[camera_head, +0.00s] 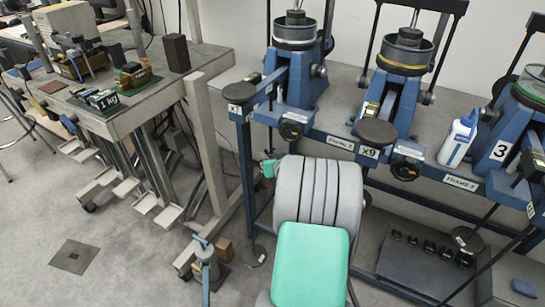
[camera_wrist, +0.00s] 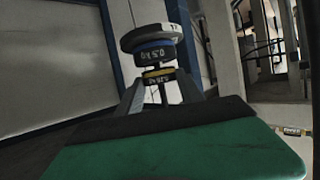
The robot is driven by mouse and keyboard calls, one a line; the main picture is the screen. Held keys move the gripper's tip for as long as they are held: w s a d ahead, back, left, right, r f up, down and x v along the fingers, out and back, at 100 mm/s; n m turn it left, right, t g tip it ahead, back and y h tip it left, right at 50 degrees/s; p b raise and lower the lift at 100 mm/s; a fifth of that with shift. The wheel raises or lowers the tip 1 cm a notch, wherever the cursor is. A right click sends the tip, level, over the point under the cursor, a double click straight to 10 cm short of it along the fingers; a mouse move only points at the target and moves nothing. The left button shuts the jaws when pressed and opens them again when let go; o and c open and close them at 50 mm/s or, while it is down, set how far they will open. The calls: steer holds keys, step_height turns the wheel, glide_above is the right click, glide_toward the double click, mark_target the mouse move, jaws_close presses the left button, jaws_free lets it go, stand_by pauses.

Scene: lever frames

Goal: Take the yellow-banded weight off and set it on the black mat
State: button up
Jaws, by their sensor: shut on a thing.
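In the wrist view, which looks upside down, the yellow-banded weight (camera_wrist: 158,73) sits between the fingertips of my gripper (camera_wrist: 160,84), which is shut on it. A blue-banded weight (camera_wrist: 155,52) lies against it, with a grey disc (camera_wrist: 150,36) beyond, all in line on one thin rod. Whether the yellow-banded weight is apart from the blue-banded one I cannot tell. In the head view my arm hides the gripper and these weights. A dark slab (camera_head: 400,266), possibly the black mat, lies low at the right.
Several small dark weights (camera_head: 428,246) stand in a row on the slab. Blue lever frames (camera_head: 300,85) line the back, with a white bottle (camera_head: 458,140) on the right. A hanger disc (camera_head: 467,240) hangs near the slab.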

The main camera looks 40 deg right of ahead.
mark_target(271, 147)
step_height(271, 147, up, 3)
steer(key=s+a, duration=0.4)
steer(key=s, duration=0.4)
steer(key=s+a+p, duration=0.1)
steer(key=s+a, duration=0.2)
steer(key=s, duration=0.5)
steer(key=shift+a+r, duration=0.15)
steer(key=shift+a, duration=0.2)
steer(key=shift+s+r, duration=0.1)
steer(key=shift+s+a, duration=0.45)
steer(key=shift+s, duration=0.45)
steer(key=shift+s+a, duration=0.4)
steer(key=shift+s, duration=0.5)
steer(key=shift+s+a, duration=0.45)
steer(key=shift+s, duration=0.45)
